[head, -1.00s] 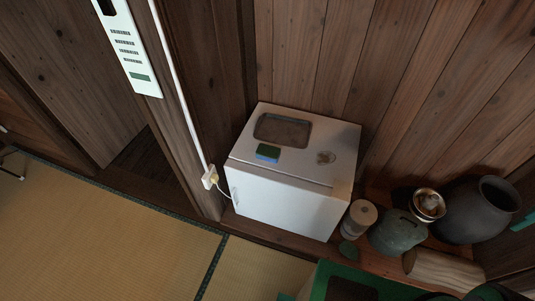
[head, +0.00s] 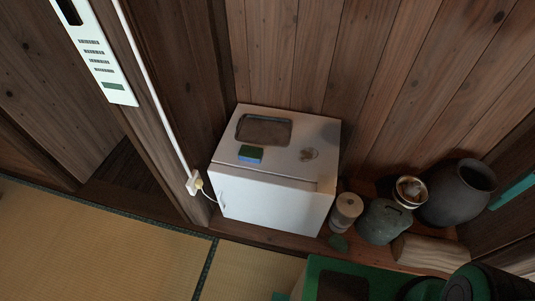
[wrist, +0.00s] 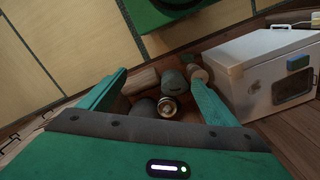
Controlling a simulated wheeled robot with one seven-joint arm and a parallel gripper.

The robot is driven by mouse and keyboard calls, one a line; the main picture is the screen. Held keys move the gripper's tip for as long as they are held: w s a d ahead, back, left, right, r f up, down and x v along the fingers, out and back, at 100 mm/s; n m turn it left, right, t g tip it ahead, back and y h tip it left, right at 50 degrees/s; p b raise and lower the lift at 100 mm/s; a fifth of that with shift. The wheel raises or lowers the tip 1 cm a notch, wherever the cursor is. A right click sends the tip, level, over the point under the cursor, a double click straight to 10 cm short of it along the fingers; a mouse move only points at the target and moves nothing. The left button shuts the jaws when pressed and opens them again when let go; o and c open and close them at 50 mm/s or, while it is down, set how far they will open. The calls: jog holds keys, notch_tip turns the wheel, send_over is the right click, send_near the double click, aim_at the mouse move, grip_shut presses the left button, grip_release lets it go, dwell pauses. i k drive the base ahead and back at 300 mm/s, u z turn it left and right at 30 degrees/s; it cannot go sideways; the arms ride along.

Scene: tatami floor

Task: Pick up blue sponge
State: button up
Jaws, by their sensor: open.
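The blue sponge (head: 250,154) with a green top side lies on top of a small white fridge-like box (head: 265,205), near its left front edge and in front of a dark tray-like recess. In the wrist view the sponge (wrist: 298,62) shows at the right on the white box (wrist: 262,86). My gripper (wrist: 160,82) is open in the wrist view, with its two green fingers wide apart and nothing between them. The sponge is beyond the right finger, well apart from it. In the head view a piece of my green arm shows at the right edge.
A cable with a plug (head: 194,184) runs left of the box. Tatami (head: 95,240) is clear at the left.

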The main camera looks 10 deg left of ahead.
aim_at(246, 153)
jog(key=u, duration=3)
jog(key=i, duration=0.9)
jog(key=z, duration=2.5)
